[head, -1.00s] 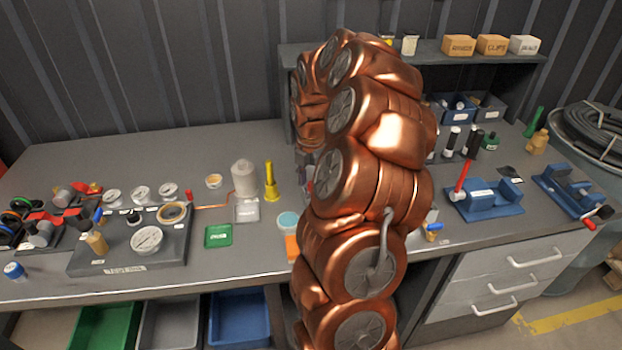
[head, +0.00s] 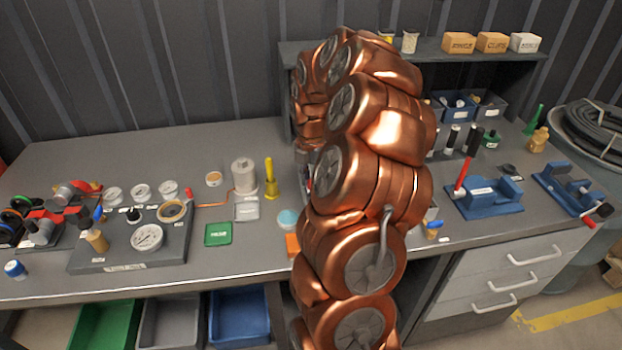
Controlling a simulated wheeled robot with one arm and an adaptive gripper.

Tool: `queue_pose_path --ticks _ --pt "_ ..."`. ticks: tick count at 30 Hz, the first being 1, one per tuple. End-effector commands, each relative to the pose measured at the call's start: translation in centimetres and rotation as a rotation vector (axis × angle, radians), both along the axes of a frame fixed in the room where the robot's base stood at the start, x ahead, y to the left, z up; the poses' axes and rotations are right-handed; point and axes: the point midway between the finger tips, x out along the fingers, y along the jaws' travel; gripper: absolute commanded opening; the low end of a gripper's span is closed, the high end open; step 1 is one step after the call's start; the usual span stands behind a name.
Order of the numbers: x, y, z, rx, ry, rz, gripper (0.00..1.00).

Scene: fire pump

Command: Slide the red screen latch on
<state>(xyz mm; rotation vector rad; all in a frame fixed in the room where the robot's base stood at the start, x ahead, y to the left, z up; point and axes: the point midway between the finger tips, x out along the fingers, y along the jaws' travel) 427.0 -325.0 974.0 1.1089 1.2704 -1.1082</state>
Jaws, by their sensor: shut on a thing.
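My copper-coloured arm (head: 365,200) stands in front of the middle of the bench and the shelf. My gripper is hidden behind it, so neither its fingers nor what they touch can be seen. I cannot pick out the red screen latch for certain. A red lever (head: 462,178) stands tilted on a blue fixture (head: 490,198) right of my arm. A second blue fixture (head: 570,190) with a red-ended handle (head: 589,222) sits at the far right of the bench.
On the left, a dark gauge board (head: 120,255) holds several dials. Open bins (head: 240,318) sit below, drawers (head: 505,275) at right. The back left of the bench is clear.

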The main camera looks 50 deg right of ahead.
Motion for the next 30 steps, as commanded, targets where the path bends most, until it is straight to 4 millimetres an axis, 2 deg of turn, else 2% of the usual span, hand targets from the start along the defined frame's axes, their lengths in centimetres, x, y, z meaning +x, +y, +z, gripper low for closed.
queue_pose_path --ticks 7,14,21,22,29,30 --pt "0.0 -0.1 0.0 0.0 0.0 0.0 0.0" --pt "-1.1 -1.7 -0.1 -0.001 -0.005 -0.003 0.0" --pt "-1.3 -1.9 0.0 -0.004 -0.001 -0.003 0.0" --pt "-1.3 -1.9 0.0 -0.004 0.0 -0.003 0.19" --pt "-1.3 -1.7 0.0 -0.003 0.001 -0.001 0.43" --pt "-1.2 -1.7 0.0 -0.002 0.001 -0.001 0.43"
